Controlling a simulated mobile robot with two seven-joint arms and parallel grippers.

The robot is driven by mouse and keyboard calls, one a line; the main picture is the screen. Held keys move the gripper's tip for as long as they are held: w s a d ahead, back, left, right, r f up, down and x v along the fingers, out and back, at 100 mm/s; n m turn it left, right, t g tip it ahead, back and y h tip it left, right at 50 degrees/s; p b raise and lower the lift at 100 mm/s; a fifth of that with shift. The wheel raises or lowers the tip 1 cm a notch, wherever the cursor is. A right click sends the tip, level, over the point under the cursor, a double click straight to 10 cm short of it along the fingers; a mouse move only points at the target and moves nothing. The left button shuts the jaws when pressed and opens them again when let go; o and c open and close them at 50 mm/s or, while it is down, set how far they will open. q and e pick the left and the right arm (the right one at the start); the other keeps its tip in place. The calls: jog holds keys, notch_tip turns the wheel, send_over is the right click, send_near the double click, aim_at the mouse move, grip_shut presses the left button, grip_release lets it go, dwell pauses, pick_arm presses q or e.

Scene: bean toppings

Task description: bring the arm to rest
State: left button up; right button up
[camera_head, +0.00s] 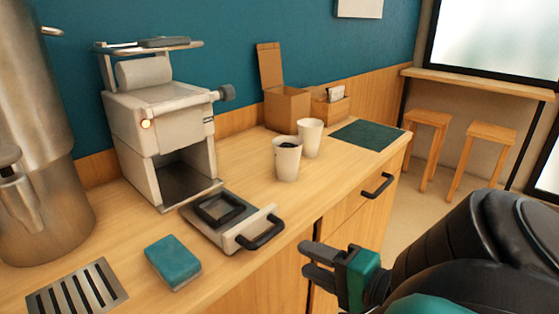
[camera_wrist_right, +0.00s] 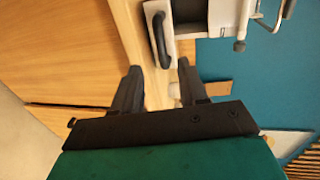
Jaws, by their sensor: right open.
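My right gripper (camera_head: 322,262) is in front of the counter's front edge, low and right of centre in the head view. It is empty and its jaws are apart. In the right wrist view the two dark fingers of the right gripper (camera_wrist_right: 158,85) stand spread, with the counter edge and a tray's black handle (camera_wrist_right: 160,40) beyond them. Nothing is between the fingers. My left gripper does not show in either view.
The counter holds a cream machine (camera_head: 160,140), a tray with a black handle (camera_head: 262,235), a teal sponge (camera_head: 172,262), two cups (camera_head: 287,160) (camera_head: 310,138), an open cardboard box (camera_head: 288,108) and a dark mat (camera_head: 367,135). A steel urn (camera_head: 40,130) stands left. Two stools (camera_head: 428,120) (camera_head: 490,135) stand beyond.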

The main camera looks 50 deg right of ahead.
pick_arm(q)
jog(key=p, duration=0.1)
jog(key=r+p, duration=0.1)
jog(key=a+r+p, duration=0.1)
jog(key=p, duration=0.1)
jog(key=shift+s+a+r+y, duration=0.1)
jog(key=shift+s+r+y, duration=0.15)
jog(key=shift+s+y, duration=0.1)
pick_arm(e)
jog(key=w+a+f+n+g+y, duration=0.1)
jog(key=w+a+f+n, duration=0.3)
jog(key=a+f+n, duration=0.5)
jog(key=w+a+f+n+g+y, duration=0.2)
jog(key=w+a+f+n+g, duration=0.1)
jog(key=a+f+n, duration=0.7)
jog(key=w+n, duration=0.1)
jog(key=n, duration=0.1)
jog(key=shift+n+g+y, duration=0.3)
jog(key=shift+n+g, duration=0.1)
